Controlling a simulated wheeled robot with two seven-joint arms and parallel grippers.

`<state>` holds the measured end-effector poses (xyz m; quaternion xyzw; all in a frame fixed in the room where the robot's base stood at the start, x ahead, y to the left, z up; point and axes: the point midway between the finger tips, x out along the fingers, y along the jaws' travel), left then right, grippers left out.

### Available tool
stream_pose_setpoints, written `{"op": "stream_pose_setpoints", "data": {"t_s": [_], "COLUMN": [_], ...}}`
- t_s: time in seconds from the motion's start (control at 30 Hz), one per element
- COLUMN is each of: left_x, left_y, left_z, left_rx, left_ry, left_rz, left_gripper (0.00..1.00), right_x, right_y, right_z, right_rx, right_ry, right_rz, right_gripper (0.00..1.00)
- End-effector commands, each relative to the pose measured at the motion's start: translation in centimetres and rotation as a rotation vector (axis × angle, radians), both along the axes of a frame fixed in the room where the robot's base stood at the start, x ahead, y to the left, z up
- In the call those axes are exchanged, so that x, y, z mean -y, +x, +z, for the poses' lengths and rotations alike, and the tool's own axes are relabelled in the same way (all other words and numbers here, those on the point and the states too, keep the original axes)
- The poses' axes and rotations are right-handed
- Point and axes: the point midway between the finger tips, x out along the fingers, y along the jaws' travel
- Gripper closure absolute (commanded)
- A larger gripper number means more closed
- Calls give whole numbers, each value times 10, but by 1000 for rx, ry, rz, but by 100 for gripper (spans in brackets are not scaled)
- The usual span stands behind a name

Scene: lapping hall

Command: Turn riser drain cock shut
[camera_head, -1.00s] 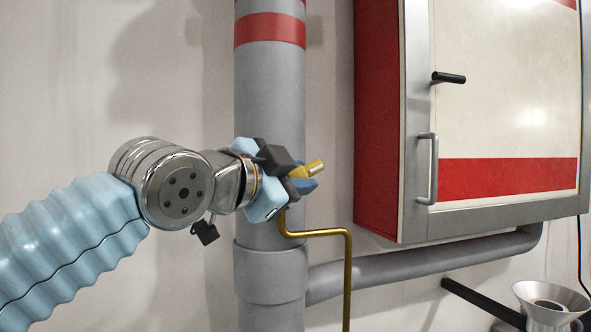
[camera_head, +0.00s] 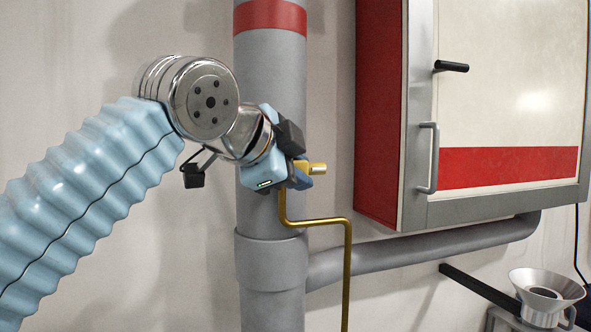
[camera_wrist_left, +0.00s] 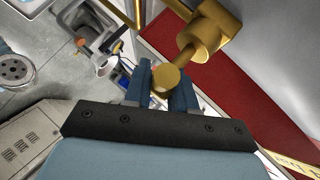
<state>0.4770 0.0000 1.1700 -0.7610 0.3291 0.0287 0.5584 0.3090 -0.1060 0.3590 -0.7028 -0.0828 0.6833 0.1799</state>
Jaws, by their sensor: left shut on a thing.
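The riser (camera_head: 270,90) is a thick grey pipe with a red band. The brass drain cock sits on it, mostly hidden in the head view by my left gripper (camera_head: 302,175); a brass end (camera_head: 318,169) sticks out to the right past the fingers. A thin bent brass drain pipe (camera_head: 335,222) runs down below it. In the left wrist view, the cock's brass body (camera_wrist_left: 203,38) is at the top, and its handle (camera_wrist_left: 167,80) lies between my blue fingers (camera_wrist_left: 167,88), which are shut on it. My right gripper is out of view.
A red and white wall cabinet (camera_head: 378,120) with a handle (camera_head: 428,160) and a black knob stands close on the right. A grey side pipe (camera_head: 430,246) runs below it. A funnel (camera_head: 548,295) is at the lower right. The wall at left is bare.

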Motion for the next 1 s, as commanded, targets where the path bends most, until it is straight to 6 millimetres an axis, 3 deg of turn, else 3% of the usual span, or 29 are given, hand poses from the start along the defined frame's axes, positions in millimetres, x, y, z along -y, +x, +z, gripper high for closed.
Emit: {"op": "stream_pose_setpoints", "data": {"t_s": [0.27,0.3,0.4,0.77,1.0], "left_x": [0,0,0,-2,-24], "left_y": [0,0,0,-4,-40], "left_z": [0,-1,0,3,22], "left_rx": [-1,-1,-1,2,5], "left_ry": [2,2,2,-1,-3], "left_rz": [0,0,0,1,0], "left_gripper": [100,72,57,56,56], "right_x": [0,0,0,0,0], "right_y": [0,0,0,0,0], "right_z": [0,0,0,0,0], "right_rx": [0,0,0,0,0], "right_ry": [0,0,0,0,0], "right_rz": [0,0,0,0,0], "right_gripper": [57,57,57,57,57]}}
